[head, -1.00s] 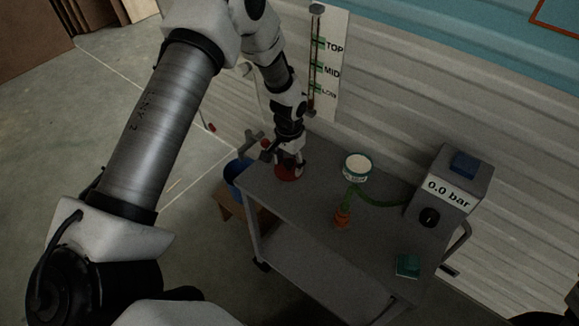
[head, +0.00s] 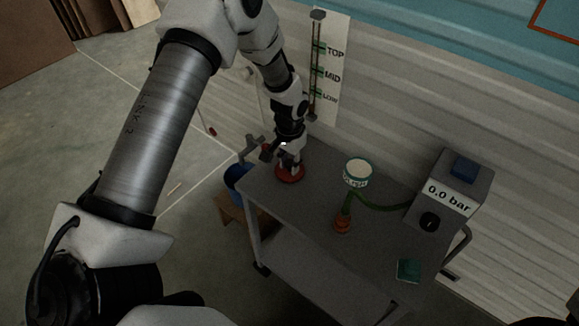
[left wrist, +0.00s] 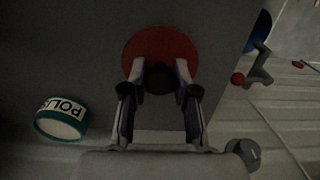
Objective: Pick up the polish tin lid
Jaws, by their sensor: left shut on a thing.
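The polish tin lid appears to be the round red disc (head: 290,176) with a dark knob, at the left end of the grey cart top. It also shows in the left wrist view (left wrist: 160,50), lying flat beyond the fingers. My left gripper (head: 289,160) is right above it, pointing down. In the left wrist view its fingers (left wrist: 159,78) are shut on the dark knob. I cannot see any gap between the disc and the cart. The teal polish tin (head: 357,174) with a pale top stands to the right. My right gripper is not in view.
The grey cart (head: 315,198) also bears a gauge box (head: 447,196) reading 0.0 bar, a green hose (head: 382,206), an orange fitting (head: 342,224) and a teal block (head: 408,270). A blue bucket (head: 236,174) stands left of it. The corrugated wall is close behind.

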